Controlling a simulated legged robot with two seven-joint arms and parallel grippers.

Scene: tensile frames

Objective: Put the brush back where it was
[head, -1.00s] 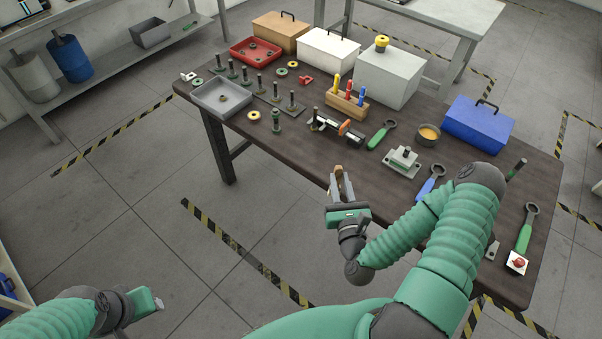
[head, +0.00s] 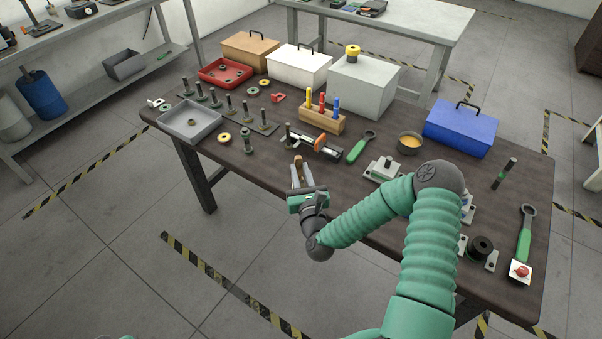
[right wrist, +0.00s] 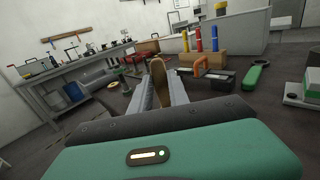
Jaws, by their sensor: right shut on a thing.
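My right gripper (head: 299,178) is shut on the brush (head: 298,160), in front of the dark table's near edge. In the right wrist view the brush (right wrist: 158,76) shows as a brown, rounded wooden piece between the two grey fingers; the rest of it is hidden by the gripper. The dark workbench (head: 335,185) lies beyond and to the right of the gripper. My left gripper is not in view.
Ahead of the gripper lie a clamp-like tool (head: 316,146) with an orange part and a wooden block (head: 322,121) with coloured handles. A grey tray (head: 189,120) and several upright bolts stand left. A green wrench (head: 361,147) and blue toolbox (head: 461,128) are right.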

